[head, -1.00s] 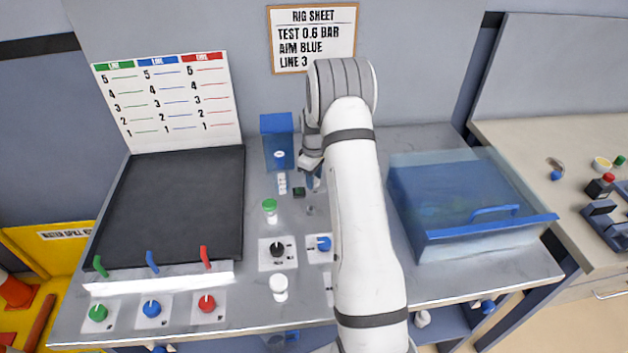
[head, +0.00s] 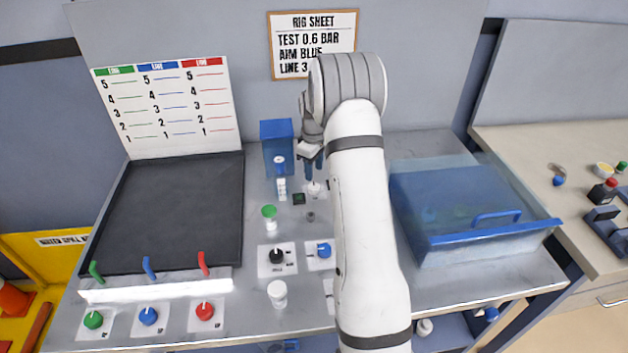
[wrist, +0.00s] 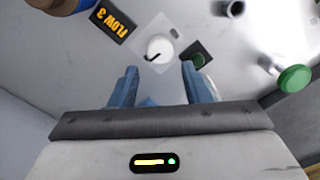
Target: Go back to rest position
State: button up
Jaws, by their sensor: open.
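My gripper (head: 313,172) is open and empty, with its blue fingers pointing down over the bench at the back, right of the blue box. In the wrist view my gripper (wrist: 159,72) shows both fingers apart. Just beyond them is a white round knob (wrist: 159,48) with a black pointer, on a pale plate. The knob also shows under the fingers in the head view (head: 314,188). A gap shows between fingers and knob in the wrist view; the exact height is unclear. A "FLOW 3" label (wrist: 113,19) lies beside the plate.
A blue box (head: 277,150) stands close left of my gripper. A clear blue-lidded bin (head: 490,247) is right of my arm. A dark panel (head: 180,205) lies left.

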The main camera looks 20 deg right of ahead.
jog(key=shift+r, duration=0.7)
jog(key=shift+r, duration=0.1)
